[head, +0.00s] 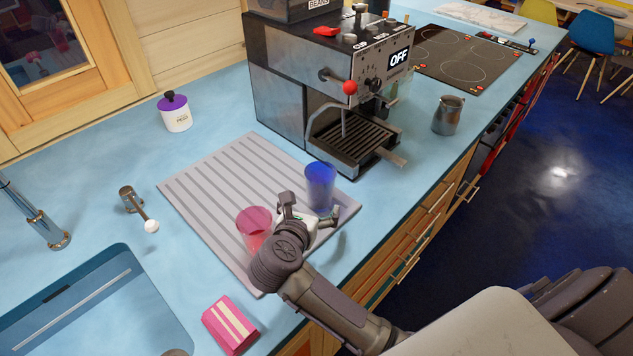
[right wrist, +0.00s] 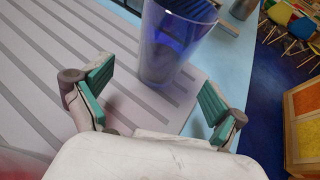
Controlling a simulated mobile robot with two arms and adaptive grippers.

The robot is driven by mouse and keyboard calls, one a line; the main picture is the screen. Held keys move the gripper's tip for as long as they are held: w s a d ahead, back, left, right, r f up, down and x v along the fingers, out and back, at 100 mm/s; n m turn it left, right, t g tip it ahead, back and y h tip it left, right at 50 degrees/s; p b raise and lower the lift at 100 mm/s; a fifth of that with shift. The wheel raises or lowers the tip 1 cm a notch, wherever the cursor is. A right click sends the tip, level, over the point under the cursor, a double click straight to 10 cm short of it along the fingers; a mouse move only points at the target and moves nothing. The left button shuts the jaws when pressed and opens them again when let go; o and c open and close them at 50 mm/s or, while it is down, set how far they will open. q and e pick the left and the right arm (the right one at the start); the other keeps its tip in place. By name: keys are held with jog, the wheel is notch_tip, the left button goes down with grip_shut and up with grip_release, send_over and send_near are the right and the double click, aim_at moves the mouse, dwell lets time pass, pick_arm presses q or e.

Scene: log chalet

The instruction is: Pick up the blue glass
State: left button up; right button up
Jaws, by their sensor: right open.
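The blue glass (head: 320,186) stands upright on the grey ribbed drying mat (head: 217,171), near its front right corner. My right gripper (head: 309,213) is open at the near side of the glass. In the right wrist view the blue glass (right wrist: 171,40) stands just beyond and between the open fingers (right wrist: 155,90), with a gap on each side. No contact shows. The pink glass (head: 254,228) stands on the mat to the left of my right gripper, partly behind it. My left gripper is not in view.
A coffee machine (head: 290,85) stands behind the mat, its drip tray near the blue glass. A metal pitcher (head: 448,115) stands to the right. The counter's front edge runs close by the mat.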

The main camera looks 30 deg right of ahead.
aim_at(316, 200)
jog(key=shift+p+x, duration=0.4)
jog(key=shift+x, duration=0.5)
jog(key=shift+p+x, duration=0.4)
jog(key=shift+x, duration=0.4)
jog(key=x, duration=0.3)
jog(key=shift+s+p, duration=0.1)
jog(key=shift+p, duration=0.25)
jog(key=shift+d+f, duration=0.1)
jog(key=shift+f, duration=0.05)
jog(key=c, duration=1.3)
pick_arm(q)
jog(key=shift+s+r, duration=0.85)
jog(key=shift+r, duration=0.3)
pick_arm(e)
jog(key=shift+c, duration=0.8)
